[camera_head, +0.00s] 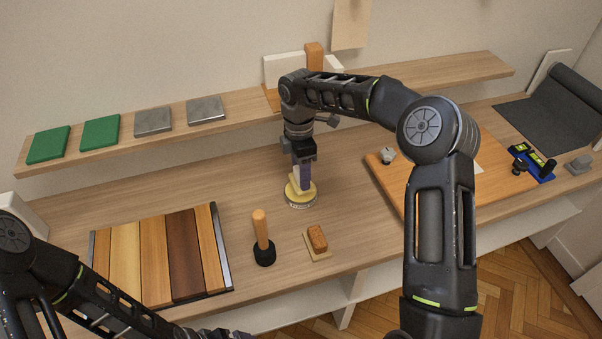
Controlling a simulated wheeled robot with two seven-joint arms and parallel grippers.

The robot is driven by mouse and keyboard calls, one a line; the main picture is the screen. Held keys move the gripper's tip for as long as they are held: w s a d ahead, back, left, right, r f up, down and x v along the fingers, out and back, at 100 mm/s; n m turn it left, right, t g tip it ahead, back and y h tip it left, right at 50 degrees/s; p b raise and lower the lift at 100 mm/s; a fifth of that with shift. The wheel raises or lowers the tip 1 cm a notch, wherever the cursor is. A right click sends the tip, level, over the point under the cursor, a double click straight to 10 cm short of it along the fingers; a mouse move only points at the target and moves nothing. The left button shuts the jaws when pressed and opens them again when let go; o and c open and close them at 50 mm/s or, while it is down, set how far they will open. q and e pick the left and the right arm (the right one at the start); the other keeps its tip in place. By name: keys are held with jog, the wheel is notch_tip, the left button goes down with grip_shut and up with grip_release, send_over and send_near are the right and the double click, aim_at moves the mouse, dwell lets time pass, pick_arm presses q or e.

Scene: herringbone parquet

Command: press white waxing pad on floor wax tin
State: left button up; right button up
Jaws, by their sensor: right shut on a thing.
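The floor wax tin (302,203) is a round, low tin with a silver side and a yellow top, standing on the workbench near the middle. My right gripper (301,181) points straight down over it and is shut on the white waxing pad (294,184). The fingers hide much of the pad. The pad is right at the tin's yellow top; I cannot tell whether it touches. My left gripper (222,334) is at the bottom edge, partly cut off, away from the tin; its jaws cannot be made out.
A wooden-handled tool with a black base (263,250) and a brown block on a light base (317,240) stand in front of the tin. A sample board of wood strips (128,263) lies left. Green pads (100,132) and grey pads (153,120) lie on the shelf (254,107).

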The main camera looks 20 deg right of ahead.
notch_tip(320, 180, up, 4)
jog(key=shift+r+p, duration=0.1)
jog(key=shift+p, duration=1.15)
